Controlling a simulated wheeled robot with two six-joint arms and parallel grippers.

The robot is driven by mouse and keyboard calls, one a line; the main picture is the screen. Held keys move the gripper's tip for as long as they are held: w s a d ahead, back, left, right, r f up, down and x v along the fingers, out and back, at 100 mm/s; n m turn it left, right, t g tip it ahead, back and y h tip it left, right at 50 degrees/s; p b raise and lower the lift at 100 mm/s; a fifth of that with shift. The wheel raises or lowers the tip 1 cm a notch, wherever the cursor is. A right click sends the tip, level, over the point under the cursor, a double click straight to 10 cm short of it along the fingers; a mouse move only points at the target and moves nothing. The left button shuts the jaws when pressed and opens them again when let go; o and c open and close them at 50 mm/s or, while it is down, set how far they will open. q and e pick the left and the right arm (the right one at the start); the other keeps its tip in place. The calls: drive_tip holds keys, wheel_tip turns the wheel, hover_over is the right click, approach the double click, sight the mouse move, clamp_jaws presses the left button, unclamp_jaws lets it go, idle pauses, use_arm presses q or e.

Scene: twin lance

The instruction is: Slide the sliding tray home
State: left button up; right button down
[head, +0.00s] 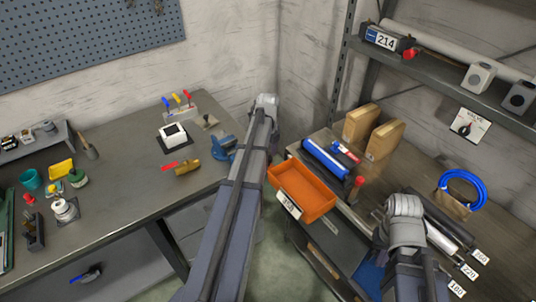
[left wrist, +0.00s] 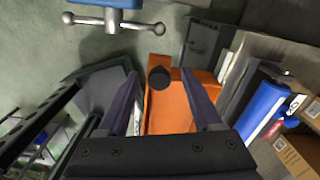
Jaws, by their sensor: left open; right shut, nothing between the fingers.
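The orange sliding tray (head: 303,192) sticks out from the front of the right bench, with a white label on its near-left side. It also shows in the left wrist view (left wrist: 168,112), beyond my open left fingers (left wrist: 163,110). A round dark knob (left wrist: 160,77) appears end-on between the fingertips, apart from both; I cannot tell what bears it. In the head view my left arm hides its own gripper. My right gripper (head: 381,232) is shut and empty near the right bench, to the right of the tray, mostly hidden by my wrist.
A blue vise (head: 222,148) sits at the left bench's corner; its bar handle (left wrist: 112,22) crosses the top of the wrist view. A floor gap separates the benches.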

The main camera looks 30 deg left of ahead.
use_arm(q)
wheel_tip(320, 180, up, 8)
drive_tip(key=p, duration=0.8)
drive_tip(key=shift+f, duration=0.1)
drive_tip(key=shift+d, duration=0.15)
drive_tip(key=s+d+f+n+b, duration=0.1)
drive_tip(key=s+d+n+b, duration=0.2)
drive_tip(key=d, duration=0.8)
drive_tip(key=s+d+f+n, duration=0.25)
drive_tip(key=d+n, duration=0.25)
drive_tip(key=d, duration=0.6)
drive_tip(key=s+d+f+n+y+b, duration=0.1)
drive_tip(key=s+d+n+b, duration=0.1)
drive_tip(key=s+d+n, duration=0.6)
drive_tip(key=shift+s+d+f, duration=0.2)
drive_tip(key=shift+s+d, duration=1.75)
drive_tip(key=shift+d, duration=0.6)
